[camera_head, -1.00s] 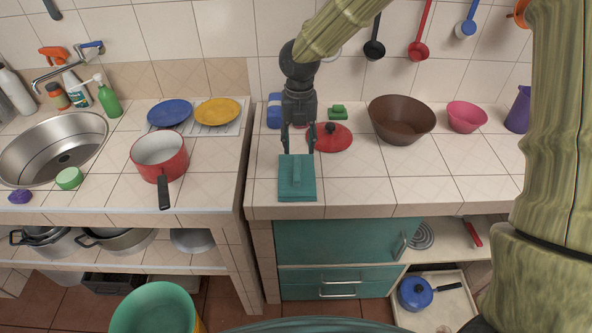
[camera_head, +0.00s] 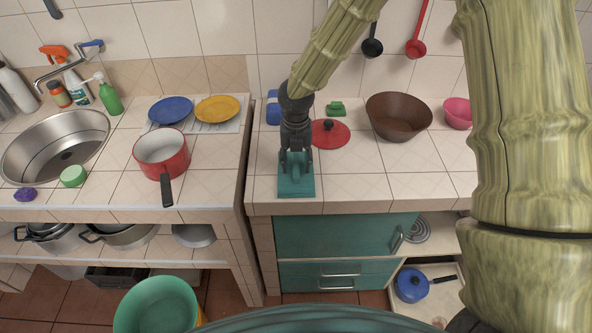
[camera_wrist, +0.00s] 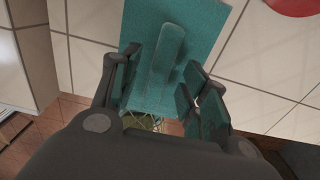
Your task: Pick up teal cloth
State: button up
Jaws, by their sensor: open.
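The teal cloth (camera_head: 297,188) lies flat near the front edge of the tiled counter, with a raised fold along its middle. It also shows in the wrist view (camera_wrist: 200,35), with the raised fold (camera_wrist: 167,50) running between my fingers. My gripper (camera_head: 296,170) is open and low over the cloth, pointing down. In the wrist view my gripper (camera_wrist: 160,95) has one finger on each side of the fold, with gaps visible. I cannot tell whether the fingertips touch the cloth.
A red lid (camera_head: 330,133) lies behind and right of the cloth. A brown bowl (camera_head: 398,117) and a pink bowl (camera_head: 458,113) stand further right. A gap separates this counter from the left one, which holds a red pot (camera_head: 162,155). The counter right of the cloth is clear.

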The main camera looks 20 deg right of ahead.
jog(key=shift+f, duration=0.1)
grip_shut()
dwell(0.4)
jog(key=shift+r+b, duration=0.4)
jog(key=shift+r, duration=0.25)
jog(key=shift+r+b, duration=0.4)
jog(key=shift+r, duration=0.55)
jog(key=s+a+r+b, duration=0.1)
jog(key=s+a+b, duration=0.1)
jog(key=s, duration=0.5)
jog(key=s+a+b, duration=0.1)
jog(key=s+b, duration=0.1)
jog(key=s, duration=0.6)
jog(key=shift+s+a+r, duration=0.3)
jog(key=shift+a+r, duration=0.1)
